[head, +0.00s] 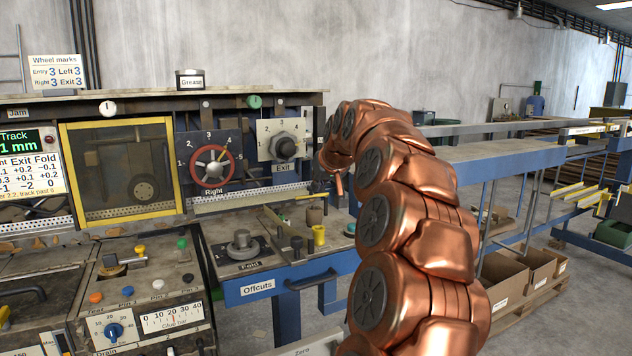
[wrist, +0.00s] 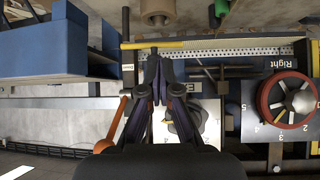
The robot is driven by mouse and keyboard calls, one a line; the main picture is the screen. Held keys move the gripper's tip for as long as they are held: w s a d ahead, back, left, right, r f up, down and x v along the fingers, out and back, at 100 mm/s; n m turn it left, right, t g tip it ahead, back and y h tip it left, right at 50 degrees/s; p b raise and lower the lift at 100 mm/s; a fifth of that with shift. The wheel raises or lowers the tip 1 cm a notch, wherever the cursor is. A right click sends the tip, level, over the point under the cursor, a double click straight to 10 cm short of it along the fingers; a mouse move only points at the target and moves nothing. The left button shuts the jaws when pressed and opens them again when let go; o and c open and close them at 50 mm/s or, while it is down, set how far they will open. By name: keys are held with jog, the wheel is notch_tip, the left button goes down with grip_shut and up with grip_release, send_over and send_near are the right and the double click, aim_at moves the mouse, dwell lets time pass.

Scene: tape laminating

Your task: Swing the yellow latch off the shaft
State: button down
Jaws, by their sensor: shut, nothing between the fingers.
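The yellow latch (wrist: 150,45) is a thin bar lying crosswise just beyond my fingertips in the wrist view. Its left end meets a dark upright rod (wrist: 126,25), which looks like the shaft. In the head view the latch is a small yellow piece (head: 306,197) below the Exit dial. My gripper (wrist: 155,54) is shut and empty, its dark fingertips closed together close beside the latch. I cannot tell whether they touch it. In the head view the gripper is dark, small and partly hidden by my copper arm.
The Exit dial (head: 284,146) is partly hidden under my fingers in the wrist view. The red Right wheel (wrist: 288,100) stands to its right. A blue block-like part (wrist: 55,50) fills the upper left.

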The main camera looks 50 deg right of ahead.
aim_at(312, 195)
jog(key=p+x, duration=0.1)
jog(key=x, duration=0.6)
jog(key=shift+w+d+f, duration=0.1)
jog(key=shift+w+f, duration=0.05)
